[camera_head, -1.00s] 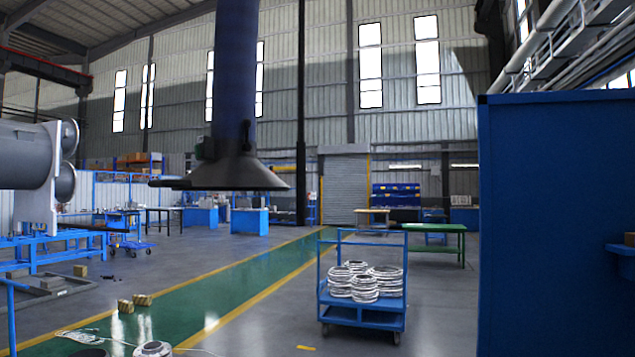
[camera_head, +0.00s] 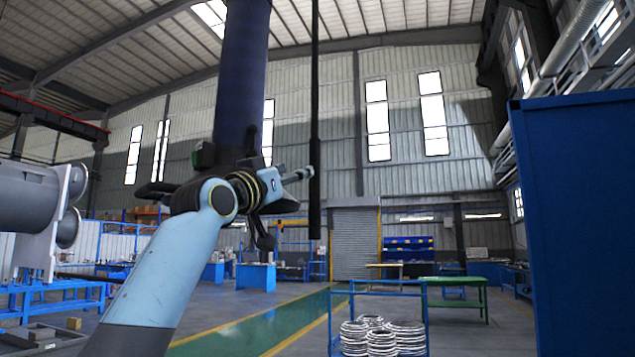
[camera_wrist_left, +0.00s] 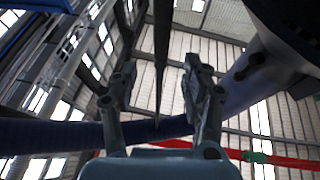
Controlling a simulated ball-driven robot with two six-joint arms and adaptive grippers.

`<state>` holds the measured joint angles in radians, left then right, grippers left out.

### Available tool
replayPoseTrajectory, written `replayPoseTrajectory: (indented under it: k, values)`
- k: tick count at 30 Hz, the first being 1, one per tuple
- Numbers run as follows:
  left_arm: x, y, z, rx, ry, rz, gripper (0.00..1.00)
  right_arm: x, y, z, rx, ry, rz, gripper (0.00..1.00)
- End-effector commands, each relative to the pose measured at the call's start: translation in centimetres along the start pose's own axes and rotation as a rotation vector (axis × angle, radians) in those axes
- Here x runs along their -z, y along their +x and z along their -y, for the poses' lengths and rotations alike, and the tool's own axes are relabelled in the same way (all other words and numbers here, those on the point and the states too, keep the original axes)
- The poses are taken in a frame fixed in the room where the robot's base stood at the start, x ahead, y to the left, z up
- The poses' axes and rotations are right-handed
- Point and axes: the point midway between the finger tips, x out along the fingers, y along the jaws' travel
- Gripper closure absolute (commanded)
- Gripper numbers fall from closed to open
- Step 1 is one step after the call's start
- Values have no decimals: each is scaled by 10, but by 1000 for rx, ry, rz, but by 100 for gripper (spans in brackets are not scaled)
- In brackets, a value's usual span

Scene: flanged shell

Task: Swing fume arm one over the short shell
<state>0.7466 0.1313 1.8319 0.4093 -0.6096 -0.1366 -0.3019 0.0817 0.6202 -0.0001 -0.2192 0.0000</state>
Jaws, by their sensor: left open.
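The fume arm (camera_head: 241,80) is a thick dark blue duct hanging left of centre in the head view. Its lower end and hood are mostly hidden behind my left arm. My left gripper (camera_head: 300,175) is in front of the duct's lower right side, with its fingers toward the right. In the left wrist view the gripper (camera_wrist_left: 160,68) is open, with a dark thin pole seen between its fingers and no held thing visible. A grey flanged shell (camera_head: 25,205) lies at the left edge of the head view; I cannot tell whether it is the short one. My right gripper is out of view.
A large blue panel (camera_head: 585,225) fills the right side. A blue trolley (camera_head: 427,318) with stacked flange rings (camera_head: 382,341) stands ahead. A green table (camera_head: 460,283) is behind it. A dark vertical pole (camera_head: 314,120) appears beside the gripper. The green floor lane (camera_head: 275,325) looks clear.

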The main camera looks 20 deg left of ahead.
Motion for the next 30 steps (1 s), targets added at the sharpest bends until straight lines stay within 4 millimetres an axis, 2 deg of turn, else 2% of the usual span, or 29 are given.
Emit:
replayPoseTrajectory:
  k: [3, 5, 9, 15, 20, 27, 30]
  values:
    - [2, 22, -1, -1, -5, 4, 52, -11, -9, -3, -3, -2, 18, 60]
    - [2, 35, 0, 0, -5, 4, 52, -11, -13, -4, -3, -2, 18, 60]
    - [2, 64, 0, 0, -5, 4, 52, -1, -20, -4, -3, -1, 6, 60]
    - [0, 91, 0, 0, -3, 5, 52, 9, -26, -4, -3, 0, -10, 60]
    - [-2, 99, 0, 0, -2, 6, 52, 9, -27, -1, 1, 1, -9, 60]
    - [-3, 99, 0, 0, -2, 5, 52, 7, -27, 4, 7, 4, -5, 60]
    - [-3, 99, 0, 0, -2, 6, 66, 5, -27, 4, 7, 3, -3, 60]
